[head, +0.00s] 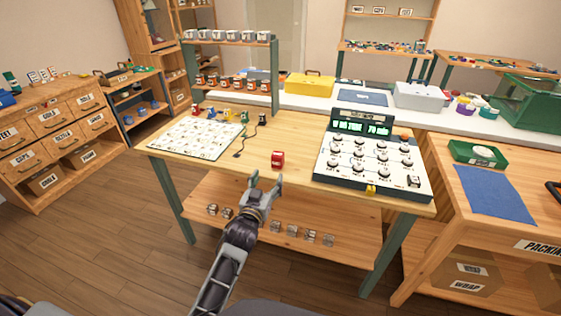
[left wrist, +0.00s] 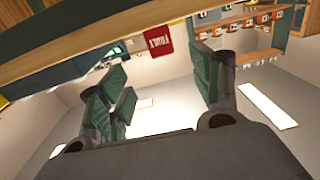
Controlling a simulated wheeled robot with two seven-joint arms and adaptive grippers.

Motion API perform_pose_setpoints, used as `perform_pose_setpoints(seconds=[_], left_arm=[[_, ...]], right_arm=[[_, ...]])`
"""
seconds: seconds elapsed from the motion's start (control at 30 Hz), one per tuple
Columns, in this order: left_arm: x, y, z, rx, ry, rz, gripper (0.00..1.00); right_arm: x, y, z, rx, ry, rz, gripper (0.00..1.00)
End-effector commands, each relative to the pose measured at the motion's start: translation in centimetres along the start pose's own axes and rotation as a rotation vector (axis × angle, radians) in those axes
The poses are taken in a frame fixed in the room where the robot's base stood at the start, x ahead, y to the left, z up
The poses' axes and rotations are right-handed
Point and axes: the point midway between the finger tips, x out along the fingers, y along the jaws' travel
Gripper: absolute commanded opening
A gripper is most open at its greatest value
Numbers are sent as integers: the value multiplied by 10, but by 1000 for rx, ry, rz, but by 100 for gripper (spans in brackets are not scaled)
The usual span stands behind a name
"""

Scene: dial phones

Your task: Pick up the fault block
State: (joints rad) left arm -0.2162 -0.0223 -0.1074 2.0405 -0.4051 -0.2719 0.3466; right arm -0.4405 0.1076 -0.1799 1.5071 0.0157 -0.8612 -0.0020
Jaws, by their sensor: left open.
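The fault block is a small red block with white lettering (head: 277,160) standing on the wooden table near its front edge, left of the button console. It also shows in the left wrist view (left wrist: 159,40), inverted, between and beyond the fingers. My left gripper (head: 267,180) is open and empty at the table's front edge, just short of the block and slightly left of it. Its green-padded fingers are spread apart in the left wrist view (left wrist: 163,85). They do not touch the block. My right gripper is not in view.
A grid board (head: 196,140) lies on the table's left, with several small coloured pieces behind it. A console with dials and a lit display (head: 372,165) fills the right side. Table around the block is clear.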

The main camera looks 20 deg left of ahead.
Motion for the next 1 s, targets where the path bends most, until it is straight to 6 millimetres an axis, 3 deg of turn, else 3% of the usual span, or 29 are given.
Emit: perform_pose_setpoints(seconds=[0.37,1.0], left_arm=[[7,0,1,0,-1,1,64],[56,0,0,1,0,1,64]], right_arm=[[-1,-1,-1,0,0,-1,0],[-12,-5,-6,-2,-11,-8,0]])
